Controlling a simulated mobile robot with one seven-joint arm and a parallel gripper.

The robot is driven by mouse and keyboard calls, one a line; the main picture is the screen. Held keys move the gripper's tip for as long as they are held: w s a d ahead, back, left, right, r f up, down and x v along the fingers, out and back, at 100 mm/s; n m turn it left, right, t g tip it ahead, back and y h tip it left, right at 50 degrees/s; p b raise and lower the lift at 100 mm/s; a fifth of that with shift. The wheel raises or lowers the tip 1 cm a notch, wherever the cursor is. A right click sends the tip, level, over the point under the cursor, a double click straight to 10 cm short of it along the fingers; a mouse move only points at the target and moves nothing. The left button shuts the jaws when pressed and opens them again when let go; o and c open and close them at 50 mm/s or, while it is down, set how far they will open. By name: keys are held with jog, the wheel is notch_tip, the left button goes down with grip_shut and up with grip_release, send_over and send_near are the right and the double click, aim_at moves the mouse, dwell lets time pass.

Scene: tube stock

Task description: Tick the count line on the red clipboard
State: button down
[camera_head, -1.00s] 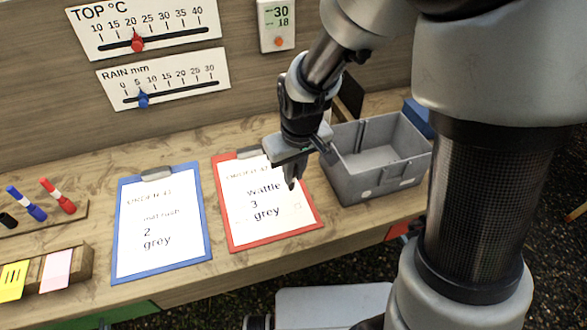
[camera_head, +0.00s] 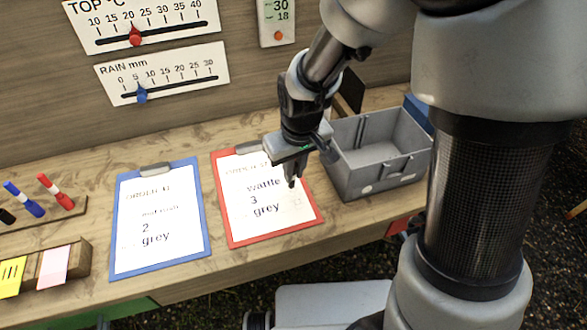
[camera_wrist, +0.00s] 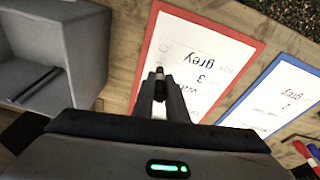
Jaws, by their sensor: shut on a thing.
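The red clipboard (camera_head: 276,239) lies on the wooden bench with a white sheet reading "wattle", "3" and "grey". Its count line "3" (camera_head: 254,200) is in the middle of the sheet. A faint small mark, perhaps a box, shows near the sheet's right edge. My gripper (camera_head: 291,180) is over the right part of this sheet, pointing down. In the wrist view it is shut on a thin pen-like thing (camera_wrist: 160,73) with a dark tip. The red clipboard (camera_wrist: 205,14) lies beyond that tip. I cannot tell whether the tip touches the paper.
The blue clipboard (camera_head: 160,268) lies to the left, reading "2" and "grey". A grey bin (camera_head: 352,185) stands close on the right. Markers in a rack (camera_head: 60,217) and coloured notes (camera_head: 52,266) are at far left. Slider boards hang on the wall behind.

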jog(key=shift+f, duration=0.3)
dwell(0.4)
jog(key=shift+s+d+b, duration=0.2)
jog(key=shift+d+b, duration=0.05)
jog(key=shift+b, duration=0.15)
dwell(0.9)
jog(key=shift+w+d, duration=0.2)
jog(key=shift+w, duration=0.45)
dwell(0.5)
jog(key=shift+r, duration=0.1)
jog(key=p+v, duration=0.2)
jog(key=shift+w+r, duration=0.2)
jog(key=shift+r, duration=0.2)
dwell(0.4)
dwell(0.5)
